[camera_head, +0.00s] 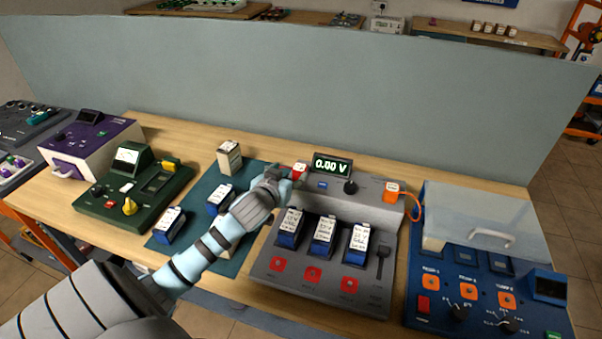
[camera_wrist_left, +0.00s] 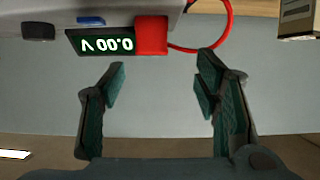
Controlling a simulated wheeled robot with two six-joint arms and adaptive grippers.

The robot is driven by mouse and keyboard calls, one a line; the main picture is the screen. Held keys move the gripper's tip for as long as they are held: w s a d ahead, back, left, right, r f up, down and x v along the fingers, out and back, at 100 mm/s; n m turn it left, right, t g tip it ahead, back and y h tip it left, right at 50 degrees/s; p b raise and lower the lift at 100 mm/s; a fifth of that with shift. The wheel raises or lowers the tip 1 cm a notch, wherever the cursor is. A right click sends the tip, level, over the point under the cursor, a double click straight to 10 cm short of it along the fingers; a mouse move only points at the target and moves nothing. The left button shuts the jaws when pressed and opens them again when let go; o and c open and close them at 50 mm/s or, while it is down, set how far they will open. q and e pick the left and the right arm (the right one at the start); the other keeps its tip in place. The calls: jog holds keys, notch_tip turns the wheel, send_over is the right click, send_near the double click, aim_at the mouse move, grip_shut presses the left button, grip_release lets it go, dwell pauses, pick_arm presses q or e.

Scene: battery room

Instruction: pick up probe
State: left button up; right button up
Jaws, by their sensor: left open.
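A red probe block (camera_head: 300,170) with a red cable sits at the left of the grey tester's display (camera_head: 333,166), which reads 0.00 V. In the upside-down left wrist view the red probe (camera_wrist_left: 151,35) shows beside the display, just beyond the fingertips. My left gripper (camera_head: 279,170) is close to it; its jaws (camera_wrist_left: 163,66) are open with nothing between them. An orange probe block (camera_head: 391,192) with an orange cable stands at the tester's right side. My arm hides part of the tester's left edge. My right gripper is out of view.
Several batteries (camera_head: 323,236) stand in the grey tester. More batteries are on the teal mat (camera_head: 199,195) at left. A green device (camera_head: 135,192), a purple device (camera_head: 92,147) and a blue, clear-lidded device (camera_head: 480,290) flank them. A grey-blue partition (camera_head: 300,95) rises behind the table.

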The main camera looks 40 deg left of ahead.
aim_at(298, 172)
pick_arm(q)
jog(key=x, duration=0.5)
jog(key=d+x, duration=0.1)
jog(key=x, duration=0.1)
jog(key=shift+w+f+b, duration=0.3)
jog(key=shift+f+b, duration=0.1)
jog(key=shift+f, duration=0.1)
jog(key=shift+w, duration=0.25)
jog(key=shift+s+a, duration=0.1)
jog(key=shift+s, duration=0.05)
jog(key=c, duration=1.3)
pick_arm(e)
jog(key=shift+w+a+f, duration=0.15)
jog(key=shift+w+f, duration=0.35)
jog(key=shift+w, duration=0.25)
